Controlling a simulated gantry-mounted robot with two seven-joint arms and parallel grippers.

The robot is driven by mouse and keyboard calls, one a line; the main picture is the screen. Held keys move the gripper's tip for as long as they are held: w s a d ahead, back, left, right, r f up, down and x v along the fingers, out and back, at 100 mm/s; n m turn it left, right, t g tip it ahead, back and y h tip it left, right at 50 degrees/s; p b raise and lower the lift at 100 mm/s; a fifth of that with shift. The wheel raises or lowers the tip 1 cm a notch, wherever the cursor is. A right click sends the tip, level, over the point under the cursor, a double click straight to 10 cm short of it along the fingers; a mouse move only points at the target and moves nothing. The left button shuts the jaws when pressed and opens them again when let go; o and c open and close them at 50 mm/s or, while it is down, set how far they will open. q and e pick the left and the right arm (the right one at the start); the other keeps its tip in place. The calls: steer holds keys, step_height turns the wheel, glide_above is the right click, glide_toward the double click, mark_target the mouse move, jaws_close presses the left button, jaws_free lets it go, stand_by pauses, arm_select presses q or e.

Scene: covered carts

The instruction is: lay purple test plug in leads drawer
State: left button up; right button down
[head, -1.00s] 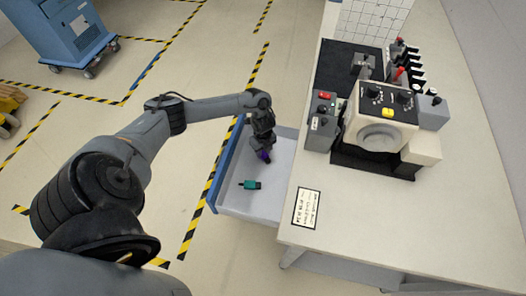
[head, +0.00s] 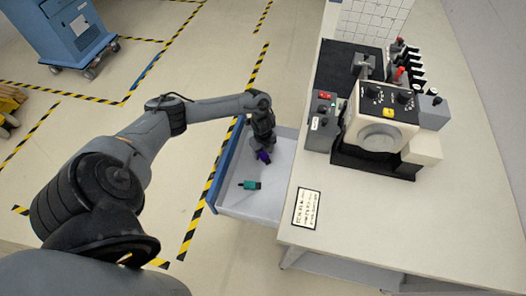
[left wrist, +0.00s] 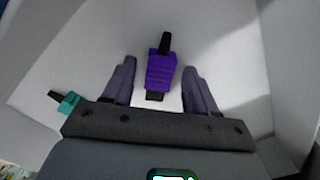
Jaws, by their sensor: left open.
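The purple test plug (head: 263,157) lies in the open leads drawer (head: 236,207), at the far part of its floor. In the left wrist view the purple plug (left wrist: 161,72) sits between and just beyond the two fingers, with a gap on each side. My left gripper (head: 262,148) is over the drawer, pointing down; in the left wrist view its fingers (left wrist: 160,88) are open and apart from the plug. My right gripper is not in view.
A teal plug (head: 250,185) lies in the drawer nearer the front; it also shows in the left wrist view (left wrist: 69,104). The bench (head: 350,230) with a dial device (head: 380,134) stands right of the drawer. A blue cart (head: 75,35) stands far left.

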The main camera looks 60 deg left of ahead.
mark_target(263, 154)
arm_select(q)
steer(key=shift+r, duration=0.4)
step_height(263, 154, up, 12)
steer(key=p, duration=0.3)
steer(key=shift+f, duration=0.1)
